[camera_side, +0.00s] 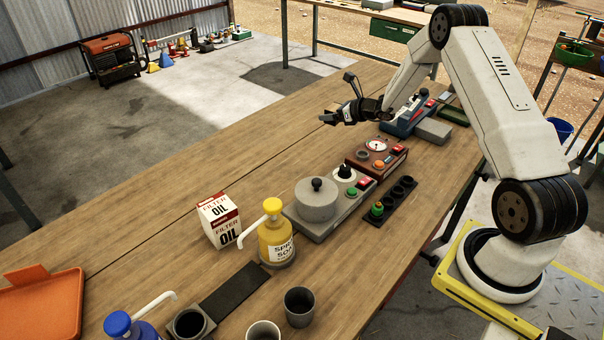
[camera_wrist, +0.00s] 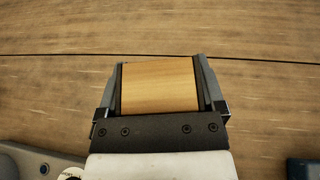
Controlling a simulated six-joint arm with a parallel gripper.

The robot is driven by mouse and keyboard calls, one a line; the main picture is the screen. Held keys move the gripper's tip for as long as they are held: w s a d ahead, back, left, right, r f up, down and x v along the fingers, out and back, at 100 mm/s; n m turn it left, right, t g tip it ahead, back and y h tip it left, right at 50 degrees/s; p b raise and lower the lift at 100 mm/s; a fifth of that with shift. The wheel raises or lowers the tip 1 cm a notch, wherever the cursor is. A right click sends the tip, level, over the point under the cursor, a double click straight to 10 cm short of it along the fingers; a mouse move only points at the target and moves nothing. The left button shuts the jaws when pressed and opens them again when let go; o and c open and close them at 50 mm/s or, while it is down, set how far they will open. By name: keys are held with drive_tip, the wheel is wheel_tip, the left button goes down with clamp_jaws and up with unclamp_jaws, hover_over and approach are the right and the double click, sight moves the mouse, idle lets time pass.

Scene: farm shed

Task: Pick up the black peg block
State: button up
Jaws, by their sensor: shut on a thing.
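A black block (camera_side: 403,192) with a row of round holes lies on the table in the side view, beside the consoles. A green peg (camera_side: 377,209) stands in its near end. My gripper (camera_side: 334,117) is above the table, well up and left of that block and apart from it. In the wrist view my gripper is shut on a light wooden block (camera_wrist: 160,85), which fills the space between the fingers. The held block is hard to make out in the side view.
A brown console (camera_side: 362,167) with a gauge, a grey console (camera_side: 318,233) with a round lid and a blue device (camera_side: 402,124) stand close by. A yellow pump bottle (camera_side: 277,240), an oil filter box (camera_side: 219,222) and cups are nearer.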

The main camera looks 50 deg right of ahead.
drive_tip(key=s+a+r, duration=0.3)
drive_tip(key=s, duration=0.4)
drive_tip(key=shift+s+r, duration=0.2)
drive_tip(key=shift+r, duration=0.05)
drive_tip(key=shift+a, duration=0.15)
idle(0.4)
